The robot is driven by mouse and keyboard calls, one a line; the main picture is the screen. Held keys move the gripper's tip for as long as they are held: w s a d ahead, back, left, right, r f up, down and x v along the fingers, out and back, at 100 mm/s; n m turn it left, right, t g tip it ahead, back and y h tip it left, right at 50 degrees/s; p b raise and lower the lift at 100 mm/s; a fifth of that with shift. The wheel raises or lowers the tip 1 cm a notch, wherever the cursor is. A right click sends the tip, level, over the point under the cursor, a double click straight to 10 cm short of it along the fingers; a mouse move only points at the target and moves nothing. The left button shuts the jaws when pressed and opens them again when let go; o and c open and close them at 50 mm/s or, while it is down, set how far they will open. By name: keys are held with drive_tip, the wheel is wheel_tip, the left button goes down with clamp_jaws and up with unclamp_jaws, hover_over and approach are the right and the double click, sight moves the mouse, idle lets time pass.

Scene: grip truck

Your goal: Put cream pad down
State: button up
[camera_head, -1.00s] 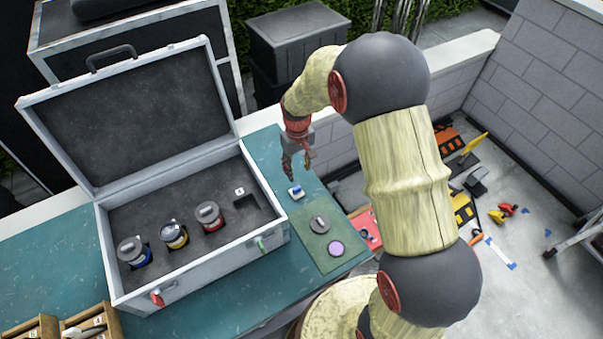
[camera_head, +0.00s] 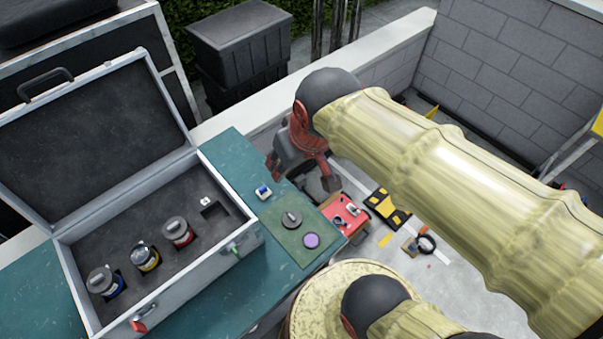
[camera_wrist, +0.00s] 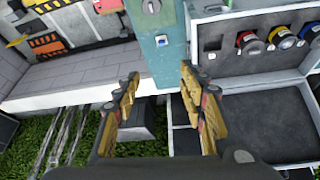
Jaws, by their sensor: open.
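My gripper (camera_head: 302,172) is open and raised near the far right edge of the teal counter (camera_head: 232,158). In the wrist view its two fingers (camera_wrist: 160,88) stand wide apart with nothing between them. A small white item with a blue top (camera_head: 263,192) stands on the counter just beyond the green mat (camera_head: 292,246); it also shows in the wrist view (camera_wrist: 162,41). A grey disc with a handle (camera_head: 291,218) and a purple disc (camera_head: 311,240) lie on the mat. I cannot pick out a cream pad for certain.
A red tray (camera_head: 343,215) with small items lies right of the counter. A low white-topped wall (camera_head: 380,48) runs behind.

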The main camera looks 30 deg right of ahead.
drive_tip(key=shift+t, duration=0.4)
drive_tip(key=s, duration=0.4)
drive_tip(key=shift+s+r, duration=0.25)
drive_tip(key=shift+r, duration=0.1)
drive_tip(key=shift+f, duration=0.1)
wheel_tip(320, 180, down, 9)
drive_tip(key=b, duration=0.9)
